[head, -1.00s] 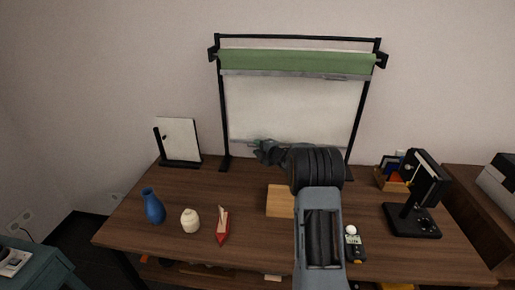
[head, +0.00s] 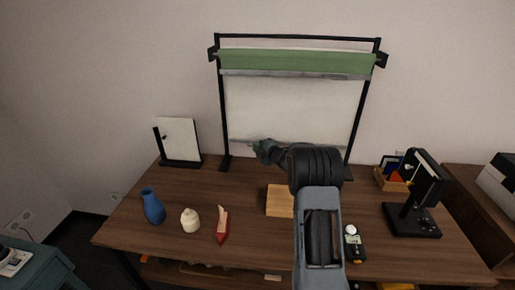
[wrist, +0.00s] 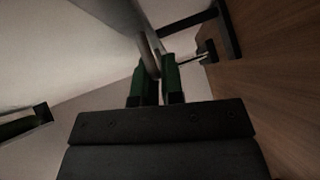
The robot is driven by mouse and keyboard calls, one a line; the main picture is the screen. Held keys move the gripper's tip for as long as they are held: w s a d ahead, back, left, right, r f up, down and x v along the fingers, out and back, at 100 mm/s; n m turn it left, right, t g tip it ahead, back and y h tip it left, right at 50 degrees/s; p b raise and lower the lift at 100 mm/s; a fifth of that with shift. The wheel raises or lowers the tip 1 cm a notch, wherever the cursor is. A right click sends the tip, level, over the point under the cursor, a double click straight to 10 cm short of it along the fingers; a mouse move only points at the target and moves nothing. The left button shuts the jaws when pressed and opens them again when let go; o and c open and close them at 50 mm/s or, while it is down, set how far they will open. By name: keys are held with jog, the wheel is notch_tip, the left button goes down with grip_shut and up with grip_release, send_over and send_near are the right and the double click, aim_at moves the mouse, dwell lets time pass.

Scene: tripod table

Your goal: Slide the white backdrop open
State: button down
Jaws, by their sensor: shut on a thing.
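The white backdrop (head: 290,108) hangs as a sheet in a black stand (head: 222,120) at the back of the table. Its lower edge has a thin grey bar (head: 238,142), just above the tabletop. A green roll (head: 295,61) with a grey bar below it spans the top of the stand. My gripper (head: 258,147) is at the lower edge, left of the middle; my arm hides the part to the right. In the wrist view, my green fingers (wrist: 158,82) are shut on the grey bar (wrist: 149,52).
A wooden block (head: 279,201) lies in front of the stand. A blue vase (head: 153,206), a cream jar (head: 190,220) and a red object (head: 222,232) stand at left. A black lamp-like device (head: 414,205) and a small box (head: 392,178) are at right.

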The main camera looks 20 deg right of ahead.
jog(key=shift+f, duration=0.1)
notch_tip(320, 180, down, 5)
jog(key=b, duration=0.4)
jog(key=shift+b, duration=0.3)
jog(key=c, duration=1.2)
grip_release()
jog(key=shift+c, duration=0.2)
jog(key=v, duration=1.4)
jog(key=shift+w, duration=0.1)
